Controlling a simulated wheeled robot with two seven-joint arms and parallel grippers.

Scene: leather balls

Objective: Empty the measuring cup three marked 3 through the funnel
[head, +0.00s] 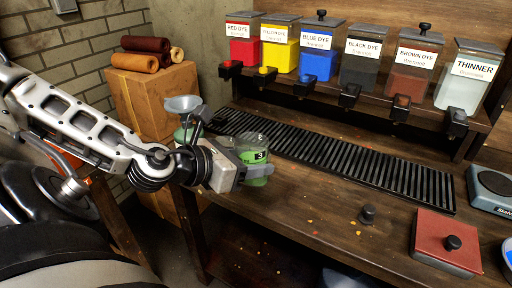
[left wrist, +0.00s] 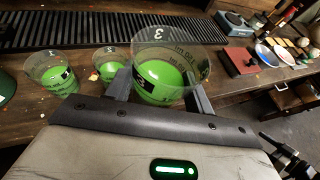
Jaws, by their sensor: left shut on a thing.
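The clear measuring cup marked 3 (head: 257,157) has green contents and stands upright at the near left edge of the bench. My left gripper (head: 250,174) is shut on it, with a finger on each side. In the left wrist view the cup (left wrist: 166,66) sits between the fingers, its green filling visible through the wall. The grey funnel (head: 184,104) shows to the left of the cup, behind my left wrist, above a green vessel partly hidden by my arm.
Two other clear cups with green contents, one larger (left wrist: 52,72) and one smaller (left wrist: 110,66), stand left of the held cup in the left wrist view. A black slatted grate (head: 340,158) runs along the bench below the dye bins. A red lidded box (head: 445,240) is at right.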

